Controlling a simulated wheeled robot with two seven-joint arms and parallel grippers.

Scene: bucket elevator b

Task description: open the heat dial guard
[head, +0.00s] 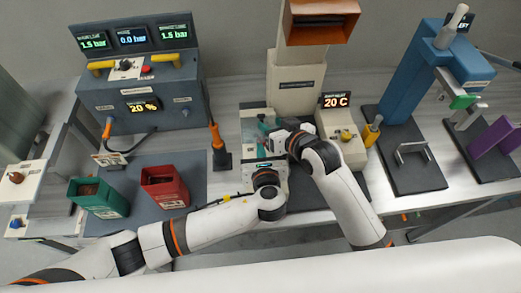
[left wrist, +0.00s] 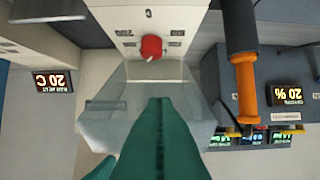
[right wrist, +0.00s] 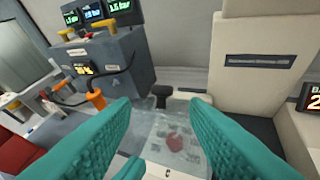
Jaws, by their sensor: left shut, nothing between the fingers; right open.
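The heat dial guard is a clear, see-through cover. In the left wrist view the clear guard (left wrist: 103,103) spreads behind my left gripper (left wrist: 160,105). That gripper is shut and empty, its fingertips in front of the clear panel; I cannot tell whether they touch it. The red dial (left wrist: 151,46) sits on a white panel beyond the guard's edge. In the right wrist view my right gripper (right wrist: 160,110) is open and empty. The clear guard (right wrist: 155,130) shows between its fingers, with the red dial (right wrist: 174,142) seen through it. The guard's exact tilt is unclear.
A dark tool with an orange handle (left wrist: 243,85) stands close beside the guard. A grey box with gauges (head: 140,90) is at back left. A green bin (head: 98,197) and a red bin (head: 165,187) stand left. A 20 C display (head: 335,100) is to the right.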

